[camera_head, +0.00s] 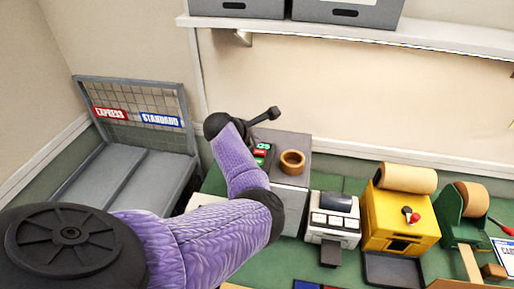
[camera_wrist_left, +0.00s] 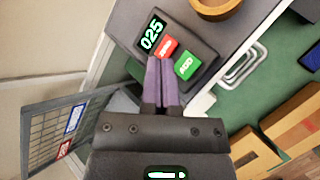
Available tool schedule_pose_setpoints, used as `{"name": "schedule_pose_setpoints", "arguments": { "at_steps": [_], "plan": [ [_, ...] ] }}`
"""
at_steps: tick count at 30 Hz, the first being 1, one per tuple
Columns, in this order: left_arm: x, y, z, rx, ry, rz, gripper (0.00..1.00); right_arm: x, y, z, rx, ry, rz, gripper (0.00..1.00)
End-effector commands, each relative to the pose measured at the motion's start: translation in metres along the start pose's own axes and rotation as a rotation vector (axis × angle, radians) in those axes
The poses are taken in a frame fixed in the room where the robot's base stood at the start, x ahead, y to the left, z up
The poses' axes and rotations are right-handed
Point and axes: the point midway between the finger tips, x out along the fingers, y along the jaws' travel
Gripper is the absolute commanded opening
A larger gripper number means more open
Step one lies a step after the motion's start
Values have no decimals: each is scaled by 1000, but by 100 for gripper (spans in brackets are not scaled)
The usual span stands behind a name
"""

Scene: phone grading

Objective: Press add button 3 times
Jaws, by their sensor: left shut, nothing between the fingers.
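The green ADD button (camera_wrist_left: 187,66) sits on a dark control panel in the left wrist view, beside a red button (camera_wrist_left: 166,48) and a display (camera_wrist_left: 152,34) reading 025. My left gripper (camera_wrist_left: 163,104) is shut and empty. In the wrist view its fingertips lie over the panel's near edge, just left of the ADD button and below the red one. I cannot tell whether they touch the panel. My right gripper is not in view.
A wooden ring (camera_head: 292,162) sits on the grey box (camera_head: 292,178) with the panel. To the right stand a white device (camera_head: 333,217), a yellow machine (camera_head: 400,222) and a green tape dispenser (camera_head: 462,215). A grey sorting rack (camera_head: 120,178) is at left.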

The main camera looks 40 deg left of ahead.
Motion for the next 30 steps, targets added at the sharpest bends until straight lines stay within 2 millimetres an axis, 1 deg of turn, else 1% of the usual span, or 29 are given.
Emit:
{"name": "schedule_pose_setpoints", "arguments": {
  "at_steps": [23,26,29,30],
  "plan": [
    [-1,2,0,0,1,5,0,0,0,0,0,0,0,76],
    [-6,16,-2,1,10,41,0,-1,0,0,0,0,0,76],
    [-20,46,-2,3,21,122,0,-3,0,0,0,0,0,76],
    [-27,61,0,6,24,161,0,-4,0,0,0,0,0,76]
  ]
}}
